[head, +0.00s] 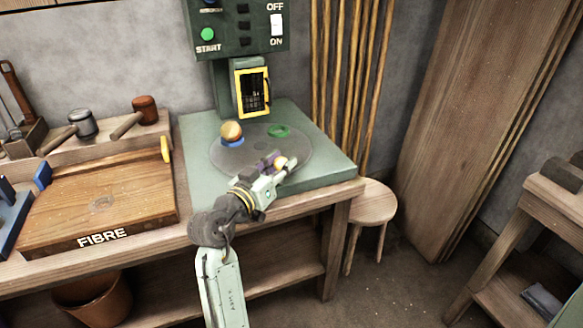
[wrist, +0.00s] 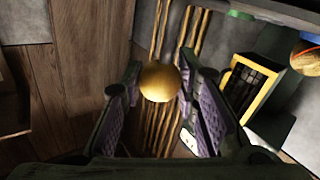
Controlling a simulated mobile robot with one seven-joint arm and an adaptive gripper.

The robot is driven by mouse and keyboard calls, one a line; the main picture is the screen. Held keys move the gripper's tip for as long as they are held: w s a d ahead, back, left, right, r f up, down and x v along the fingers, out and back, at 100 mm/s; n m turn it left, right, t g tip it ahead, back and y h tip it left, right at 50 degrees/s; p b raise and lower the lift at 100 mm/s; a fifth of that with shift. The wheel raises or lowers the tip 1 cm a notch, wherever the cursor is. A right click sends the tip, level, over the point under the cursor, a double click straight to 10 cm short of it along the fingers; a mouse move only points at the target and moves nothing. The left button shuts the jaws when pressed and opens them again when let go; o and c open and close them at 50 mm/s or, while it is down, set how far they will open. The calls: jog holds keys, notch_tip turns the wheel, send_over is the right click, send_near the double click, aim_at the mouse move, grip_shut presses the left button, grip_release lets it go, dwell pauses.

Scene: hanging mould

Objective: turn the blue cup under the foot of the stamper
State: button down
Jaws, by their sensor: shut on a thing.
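The blue cup (head: 232,142) stands on the round grey disc (head: 222,160) at its left side, with an orange-yellow ball (head: 231,131) in it. The green stamper (head: 232,92) stands behind the disc. Its yellow-framed barred guard (head: 240,95) is in front, and I cannot make out the foot. My gripper (head: 273,167) is at the disc's front right, shut on a yellow round knob (head: 281,162). In the wrist view the knob (wrist: 159,82) shows between the purple-padded fingers. Whether the knob joins the disc is hidden.
A green ring or cup (head: 278,131) sits on the disc's far right. A control panel (head: 237,28) with START and OFF/ON is above. A wooden board marked FIBRE (head: 120,205) and mallets (head: 82,123) are left. A stool (head: 371,203) stands right of the bench.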

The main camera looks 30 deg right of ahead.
jog(key=shift+w+a+m+g+h+b, duration=0.35)
jog(key=shift+w+a+m+g+b, duration=0.25)
jog(key=shift+a+m+g+b, duration=0.5)
jog(key=shift+w+a+m+g+h+b, duration=0.3)
jog(key=shift+w+a+m+g+b, duration=0.35)
jog(key=shift+a+g, duration=0.85)
jog(key=shift+w+a+m+g+h+b, duration=0.35)
jog(key=shift+w+a+m+g+b, duration=0.35)
jog(key=shift+a+g+b, duration=0.45)
jog(key=shift+a, duration=0.3)
jog(key=c, duration=1.2)
grip_release()
jog(key=shift+s, duration=0.1)
jog(key=a, duration=1.2)
jog(key=shift+s, duration=0.15)
jog(key=shift+c, duration=0.6)
